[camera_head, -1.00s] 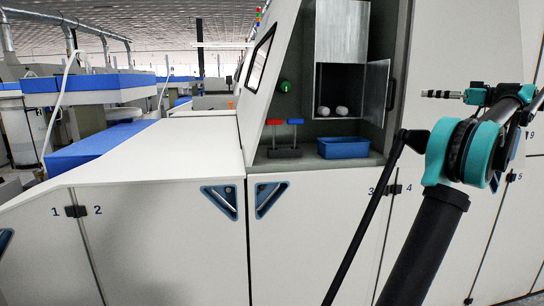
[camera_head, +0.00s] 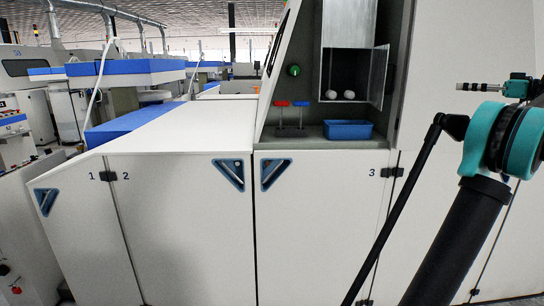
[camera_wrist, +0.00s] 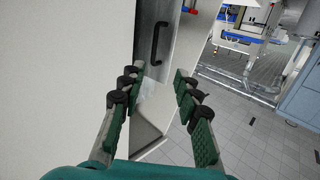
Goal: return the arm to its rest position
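My arm (camera_head: 462,235) stands at the right of the head view, bent at a teal joint, in front of the white machine front. My gripper (camera_head: 474,87) points left in the picture, at about the height of the niche and to its right. In the wrist view my gripper (camera_wrist: 157,90) has its two dark green padded fingers well apart, with nothing held between them. The arm's far end is partly cut off by the right edge of the head view.
The white machine (camera_head: 190,215) has a niche with a blue tray (camera_head: 347,131), red and blue handled tools (camera_head: 291,104) and an open metal compartment holding two white rolls (camera_head: 339,94). A black handle (camera_wrist: 158,42) shows in the wrist view, with open tiled floor (camera_wrist: 250,135) on the right.

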